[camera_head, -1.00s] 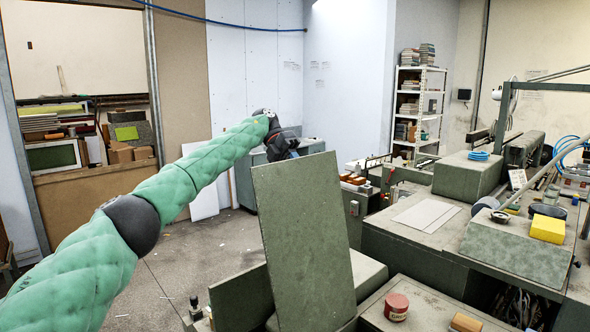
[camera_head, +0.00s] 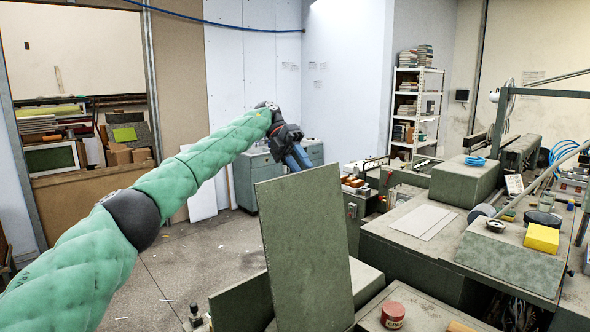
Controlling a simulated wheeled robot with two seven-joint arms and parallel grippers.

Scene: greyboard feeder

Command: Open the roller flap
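The roller flap, as far as I can tell, is the grey-green rectangular panel (camera_head: 305,250) standing steeply and leaning slightly in the lower middle of the head view. My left arm reaches in from the left, and its dark gripper with blue fingers (camera_head: 299,157) is just above and behind the panel's top edge. The fingers point down and right. They look close together, but I cannot tell whether they are open or shut, or whether they touch the panel. The panel's lower end runs off the picture. My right gripper is not in view.
A second grey-green panel (camera_head: 240,303) stands left of the flap. A red tin (camera_head: 392,315) sits on the machine at the lower right. A yellow block (camera_head: 541,238) and pale sheets (camera_head: 424,221) lie on the machine tops. Open floor (camera_head: 195,262) lies to the left.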

